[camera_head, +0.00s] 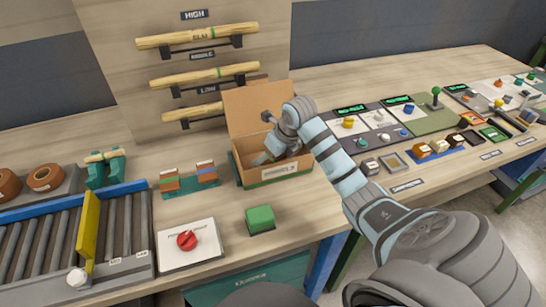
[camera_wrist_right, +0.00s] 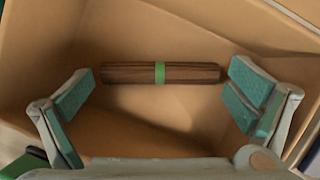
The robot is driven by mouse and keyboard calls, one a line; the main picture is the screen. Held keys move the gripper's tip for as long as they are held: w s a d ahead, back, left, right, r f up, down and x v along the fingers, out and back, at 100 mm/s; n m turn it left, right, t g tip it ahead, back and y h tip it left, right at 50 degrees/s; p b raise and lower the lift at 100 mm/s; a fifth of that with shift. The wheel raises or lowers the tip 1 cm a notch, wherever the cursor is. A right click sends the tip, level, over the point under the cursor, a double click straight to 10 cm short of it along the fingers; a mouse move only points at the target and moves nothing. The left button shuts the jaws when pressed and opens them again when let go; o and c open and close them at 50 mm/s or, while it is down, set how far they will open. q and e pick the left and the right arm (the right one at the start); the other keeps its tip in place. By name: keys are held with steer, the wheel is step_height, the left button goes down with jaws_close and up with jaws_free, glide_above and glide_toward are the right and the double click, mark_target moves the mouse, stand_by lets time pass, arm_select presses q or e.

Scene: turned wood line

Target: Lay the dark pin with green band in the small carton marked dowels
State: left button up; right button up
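The dark pin with a green band (camera_wrist_right: 160,73) lies flat on the floor of the small carton, across the right wrist view. My right gripper (camera_head: 265,155) reaches down into the carton. In the right wrist view its teal-padded fingers (camera_wrist_right: 158,102) are spread wide apart, and the pin lies between and beyond them, not gripped. In the head view the pin is hidden by the carton and my arm. My left gripper is not in view.
A green block (camera_head: 260,219) stands in front of the carton, and a red-knob panel (camera_head: 187,240) is nearer at left. Wooden bars on a rack (camera_head: 200,75) rise behind. Small switches and blocks fill the bench to the right.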

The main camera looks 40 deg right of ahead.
steer(key=shift+r, duration=0.1)
steer(key=p+v, duration=0.1)
steer(key=v, duration=1.1)
steer(key=shift+p, duration=0.3)
steer(key=shift+w+r, duration=0.1)
steer(key=shift+r, duration=0.1)
